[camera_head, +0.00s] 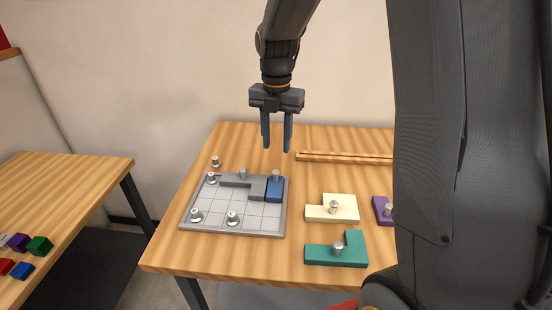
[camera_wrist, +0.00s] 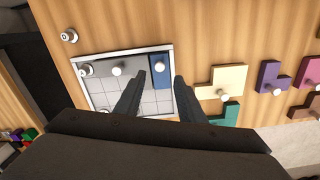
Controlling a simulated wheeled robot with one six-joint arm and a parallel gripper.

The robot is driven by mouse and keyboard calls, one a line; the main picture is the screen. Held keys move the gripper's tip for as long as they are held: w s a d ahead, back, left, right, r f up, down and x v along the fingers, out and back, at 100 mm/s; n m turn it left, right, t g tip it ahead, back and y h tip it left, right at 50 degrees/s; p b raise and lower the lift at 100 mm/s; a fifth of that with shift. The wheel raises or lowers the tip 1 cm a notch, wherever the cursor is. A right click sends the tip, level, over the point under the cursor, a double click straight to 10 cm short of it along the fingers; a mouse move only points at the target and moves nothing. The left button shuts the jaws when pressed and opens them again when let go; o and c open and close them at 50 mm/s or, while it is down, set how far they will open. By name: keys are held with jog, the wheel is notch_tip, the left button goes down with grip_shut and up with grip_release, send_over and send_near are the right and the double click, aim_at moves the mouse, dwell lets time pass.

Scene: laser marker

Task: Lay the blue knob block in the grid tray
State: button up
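The blue knob block (camera_head: 274,190) lies in the top right corner of the grey grid tray (camera_head: 283,222), beside a grey L-shaped knob block (camera_head: 258,186). Its metal knob stands up at its far end. My gripper (camera_head: 276,148) is raised above the far side of the tray. Its two blue fingers are apart with nothing between them.
Cream (camera_head: 345,207), teal (camera_head: 330,256) and purple (camera_head: 381,210) knob blocks lie right of the tray. Loose metal knobs (camera_head: 232,218) stand in the tray, and one (camera_head: 216,161) stands behind it. A wooden strip (camera_head: 340,157) lies at the back. Another table (camera_head: 70,180) with small cubes is at left.

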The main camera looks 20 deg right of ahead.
jog(key=s+f+m, duration=0.2)
jog(key=s+m, duration=0.7)
jog(key=m, duration=0.5)
jog(key=s+f+m+t, duration=0.1)
jog(key=s+f+m, duration=0.2)
jog(key=s+m, duration=0.6)
jog(key=shift+f+m, duration=0.25)
jog(key=shift+m, duration=2.45)
jog(key=shift+c, duration=0.6)
jog(key=shift+d, duration=0.1)
